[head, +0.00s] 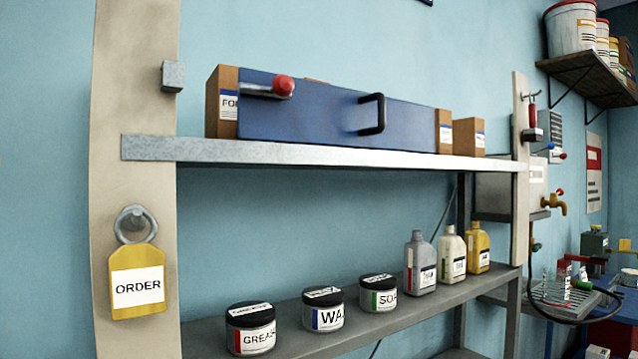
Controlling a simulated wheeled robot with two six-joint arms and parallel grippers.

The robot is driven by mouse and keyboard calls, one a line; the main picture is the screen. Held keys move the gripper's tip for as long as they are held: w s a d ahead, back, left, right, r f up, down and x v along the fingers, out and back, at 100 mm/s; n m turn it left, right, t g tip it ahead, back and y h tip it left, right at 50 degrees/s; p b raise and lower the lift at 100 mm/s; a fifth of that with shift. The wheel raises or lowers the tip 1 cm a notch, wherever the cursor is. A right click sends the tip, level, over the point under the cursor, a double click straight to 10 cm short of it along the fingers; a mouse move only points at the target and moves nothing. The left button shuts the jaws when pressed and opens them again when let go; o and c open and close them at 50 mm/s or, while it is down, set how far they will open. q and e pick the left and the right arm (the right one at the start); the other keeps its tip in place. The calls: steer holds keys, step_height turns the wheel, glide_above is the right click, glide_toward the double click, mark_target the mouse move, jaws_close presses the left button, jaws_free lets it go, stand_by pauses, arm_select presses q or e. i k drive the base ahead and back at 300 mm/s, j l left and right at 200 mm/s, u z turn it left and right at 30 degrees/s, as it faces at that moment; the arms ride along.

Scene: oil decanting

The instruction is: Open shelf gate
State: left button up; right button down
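The shelf gate is a blue panel (320,115) standing upright along the front of the upper shelf. A black handle (374,114) is on its right half. A metal latch with a red knob (283,86) is at its upper left, lying across the panel's left end. A small grey block (172,76) is on the left post, apart from the latch. Neither of my grippers is in the head view.
Cardboard boxes (222,100) stand behind and beside the panel on the upper shelf (330,153). Several jars (251,328) and bottles (420,262) stand on the lower shelf. A yellow ORDER tag (137,283) hangs on the left post (130,110).

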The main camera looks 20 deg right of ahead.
mark_target(316, 113)
steer(key=l+u, duration=0.1)
steer(key=l, duration=0.4)
steer(key=l+u, duration=0.15)
steer(key=l, duration=0.4)
steer(key=l+u, duration=0.1)
steer(key=l, duration=0.4)
steer(key=k+l+u, duration=0.1)
steer(key=l, duration=0.4)
steer(key=k+l+u, duration=0.1)
steer(key=l, duration=0.4)
steer(key=k+l+u, duration=0.15)
steer(key=l, duration=0.35)
